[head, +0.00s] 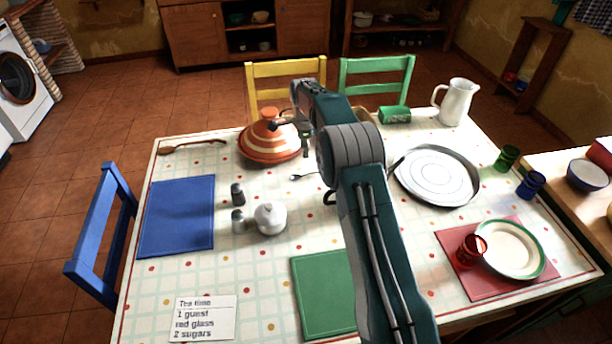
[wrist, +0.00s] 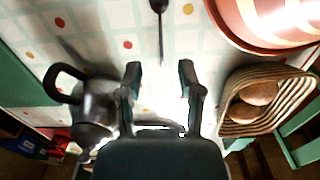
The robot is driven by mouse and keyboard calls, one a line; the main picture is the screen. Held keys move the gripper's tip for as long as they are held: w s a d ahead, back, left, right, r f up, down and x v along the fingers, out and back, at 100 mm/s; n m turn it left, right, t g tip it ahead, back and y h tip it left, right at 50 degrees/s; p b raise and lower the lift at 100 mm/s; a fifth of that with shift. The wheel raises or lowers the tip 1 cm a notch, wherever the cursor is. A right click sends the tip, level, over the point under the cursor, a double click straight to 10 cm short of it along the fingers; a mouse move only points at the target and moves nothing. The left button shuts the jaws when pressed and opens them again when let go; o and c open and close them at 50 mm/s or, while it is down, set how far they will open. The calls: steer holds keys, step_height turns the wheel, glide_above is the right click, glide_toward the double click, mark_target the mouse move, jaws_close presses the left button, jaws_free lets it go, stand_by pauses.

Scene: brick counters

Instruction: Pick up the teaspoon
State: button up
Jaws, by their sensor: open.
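The teaspoon (head: 297,177) is a small metal spoon lying on the checked tablecloth, just left of my arm. In the wrist view the teaspoon (wrist: 161,35) looks dark, with its bowl at the top edge and its thin handle running down towards the gap between my fingers. My gripper (wrist: 160,70) is open and empty, with one finger on each side of the handle's line. In the head view my gripper (head: 306,148) hangs beside the tagine, beyond the teaspoon. I cannot tell its exact height over the table.
The orange striped tagine (head: 270,145) stands close by on the left. The wrist view shows a wicker basket (wrist: 226,122) with brown items on the right and a dark kettle (wrist: 92,105) on the left. A white sugar bowl (head: 270,219) stands nearer. My arm hides the table's middle.

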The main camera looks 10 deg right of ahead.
mark_target(306, 174)
steer(key=f, duration=1.1)
steer(key=shift+d, duration=0.2)
steer(key=shift+r, duration=0.1)
jaws_close()
